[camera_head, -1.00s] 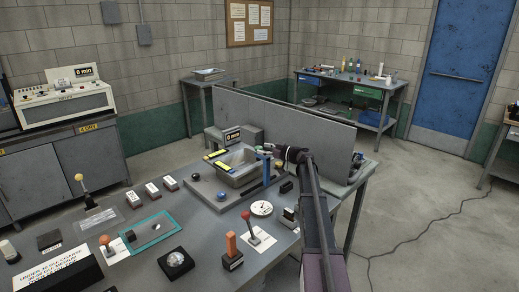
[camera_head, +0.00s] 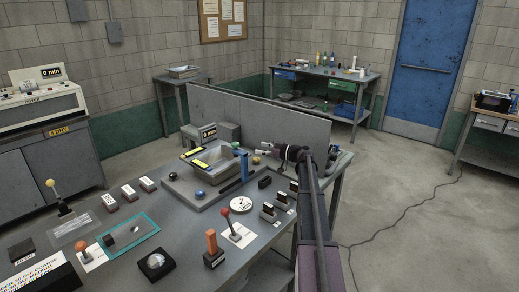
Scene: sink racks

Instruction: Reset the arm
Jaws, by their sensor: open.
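My arm (camera_head: 312,210) reaches up from the bottom of the head view, over the right side of the grey workbench. My gripper (camera_head: 262,149) is at its far end, pointing left. It is open, with nothing visible between its fingers. It appears just right of the blue post (camera_head: 243,165) beside the sink basin (camera_head: 216,170), in front of the grey partition (camera_head: 230,110). The picture is too small to tell the exact gap between the fingers and the post.
Open floor (camera_head: 400,200) lies to the right.

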